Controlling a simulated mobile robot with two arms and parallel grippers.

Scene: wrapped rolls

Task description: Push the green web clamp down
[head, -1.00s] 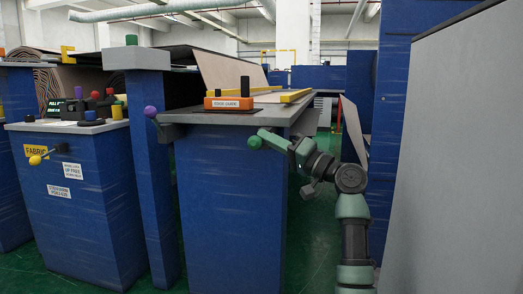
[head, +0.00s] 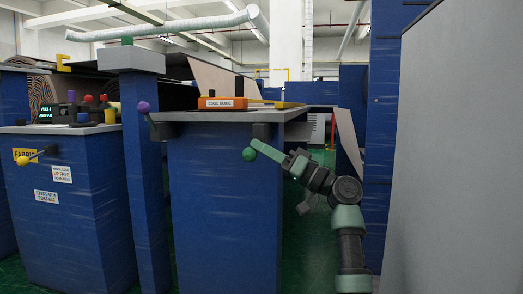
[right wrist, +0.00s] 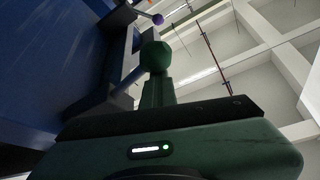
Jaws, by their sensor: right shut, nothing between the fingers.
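The green web clamp shows as a round green knob (head: 249,154) below the front right corner of the blue table. A dark bracket (head: 262,131) sits above it under the table top. My right gripper (head: 260,147) reaches in from the right, shut and empty, its fingertips at the knob. In the right wrist view the green knob (right wrist: 155,56) is just beyond the tips of my shut fingers (right wrist: 157,76). I cannot tell whether they touch it. The clamp's lever is mostly hidden in the head view. My left gripper is not in view.
A purple knob (head: 143,107) on a dark lever is at the table's left corner. An orange box (head: 222,103) lies on the table top (head: 262,115). A blue cabinet (head: 75,215) stands at left. A large grey panel (head: 455,170) closes off the right side.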

